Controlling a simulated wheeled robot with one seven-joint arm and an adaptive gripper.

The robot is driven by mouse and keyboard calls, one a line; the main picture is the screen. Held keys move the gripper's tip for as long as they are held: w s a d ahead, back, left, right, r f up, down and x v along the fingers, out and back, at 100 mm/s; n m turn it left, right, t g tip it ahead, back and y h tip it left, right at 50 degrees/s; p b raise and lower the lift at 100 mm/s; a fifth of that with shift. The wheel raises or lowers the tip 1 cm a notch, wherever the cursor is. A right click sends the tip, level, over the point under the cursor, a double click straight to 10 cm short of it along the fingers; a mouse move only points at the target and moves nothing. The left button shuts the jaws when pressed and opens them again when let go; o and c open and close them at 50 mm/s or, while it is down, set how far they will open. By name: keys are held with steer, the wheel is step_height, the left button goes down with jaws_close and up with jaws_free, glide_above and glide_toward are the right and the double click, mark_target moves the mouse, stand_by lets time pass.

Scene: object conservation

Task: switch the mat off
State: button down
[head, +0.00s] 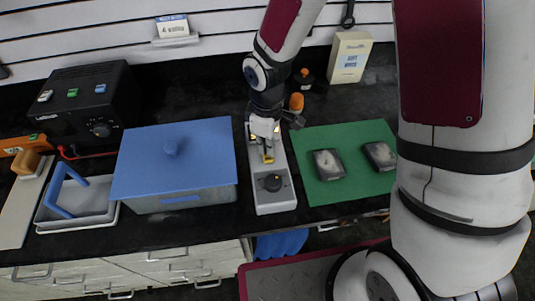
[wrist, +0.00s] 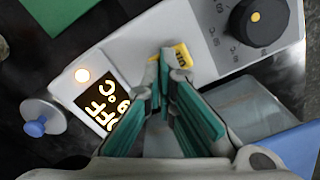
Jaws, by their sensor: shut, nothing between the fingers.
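A white control box (head: 271,190) stands between a blue-lidded tub and a green mat (head: 318,193). In the wrist view the box (wrist: 205,50) has a lit lamp (wrist: 82,75) and a lit display (wrist: 103,98). The display appears to read OFF beside a °C figure, partly hidden by a finger. A black knob (wrist: 258,20) is at its other end. My gripper (head: 266,138) is over the box, shut and empty. In the wrist view its fingertips (wrist: 168,62) are at a yellow-marked part (wrist: 184,56), partly hiding it. I cannot tell whether they touch it.
Two dark blocks lie on the mat. The blue-lidded tub (head: 165,201) stands close to the box's left. A black instrument (head: 85,107) and a grey tray (head: 75,211) are farther left. A cream carton (head: 349,58) stands behind the mat.

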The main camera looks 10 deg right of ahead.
steer(key=shift+s+r+p, duration=0.1)
steer(key=shift+r+p, duration=1.5)
steer(key=shift+r, duration=1.85)
steer(key=s+d+r+m+t, duration=0.1)
steer(key=s+d+r+m, duration=0.2)
steer(key=r, duration=0.5)
steer(key=s+d+r+m+t, duration=0.15)
steer(key=d+r, duration=0.25)
steer(key=r, duration=0.5)
steer(key=s+d+r+m+t, duration=0.1)
steer(key=s+d+r+m, duration=0.1)
steer(key=s, duration=0.5)
steer(key=s+d+r+m+t, duration=0.2)
steer(key=s+d+r+m, duration=0.1)
steer(key=s+r+m, duration=0.2)
steer(key=v, duration=0.3)
steer(key=shift+s, duration=0.25)
